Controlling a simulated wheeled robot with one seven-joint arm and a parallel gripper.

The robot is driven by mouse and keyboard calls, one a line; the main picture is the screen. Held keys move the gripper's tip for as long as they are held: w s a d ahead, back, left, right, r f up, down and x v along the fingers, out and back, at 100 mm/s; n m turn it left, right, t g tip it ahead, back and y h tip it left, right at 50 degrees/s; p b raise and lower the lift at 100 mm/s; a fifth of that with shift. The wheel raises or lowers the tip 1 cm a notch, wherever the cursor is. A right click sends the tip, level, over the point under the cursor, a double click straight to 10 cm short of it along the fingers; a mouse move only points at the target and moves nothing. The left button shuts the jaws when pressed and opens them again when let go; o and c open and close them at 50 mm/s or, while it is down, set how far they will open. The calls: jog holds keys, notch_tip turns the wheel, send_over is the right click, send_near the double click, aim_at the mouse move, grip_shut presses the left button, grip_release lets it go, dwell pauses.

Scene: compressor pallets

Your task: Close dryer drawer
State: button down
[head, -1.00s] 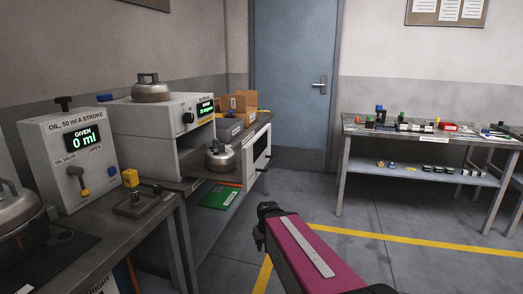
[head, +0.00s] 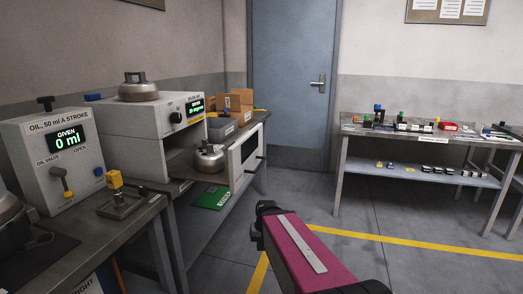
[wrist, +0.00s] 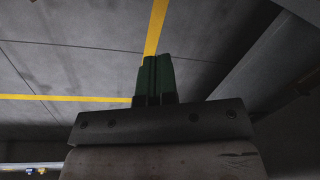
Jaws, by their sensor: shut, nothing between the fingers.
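The dryer (head: 150,130) is a white box with a green-lit display on the left bench in the head view. Its drawer appears pulled out to the right. The drawer's white front (head: 236,171) has a dark window and a black handle, and stands apart from the box. A metal pot with a handle (head: 209,160) sits between box and front, apparently in the drawer. My gripper (wrist: 155,60) shows in the wrist view, its two green fingers together and empty, over grey floor. It touches nothing visible. The drawer is not in the wrist view.
An oil dispenser (head: 70,160) reading 0 ml stands on the near left bench. Another lidded pot (head: 138,88) sits on the dryer. A table (head: 430,139) with small parts stands at the right. The floor between has yellow lines and is clear.

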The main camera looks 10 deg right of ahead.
jog(key=w+d+r+m+t+y, duration=0.2)
jog(key=w+d+r+m+y, duration=0.1)
jog(key=w+r+y, duration=0.3)
jog(key=m+t+y, duration=0.2)
jog(key=t+y, duration=0.5)
jog(key=y, duration=0.1)
send_near(261, 144)
jog(key=x, duration=0.7)
jog(key=shift+w+a+f, duration=0.1)
jog(key=shift+w+f, duration=0.05)
jog(key=shift+w, duration=0.3)
jog(key=shift+a, duration=0.1)
jog(key=x, duration=2.6)
jog(key=shift+w+a, duration=0.1)
jog(key=shift+a, duration=0.15)
jog(key=shift+w+a, duration=0.1)
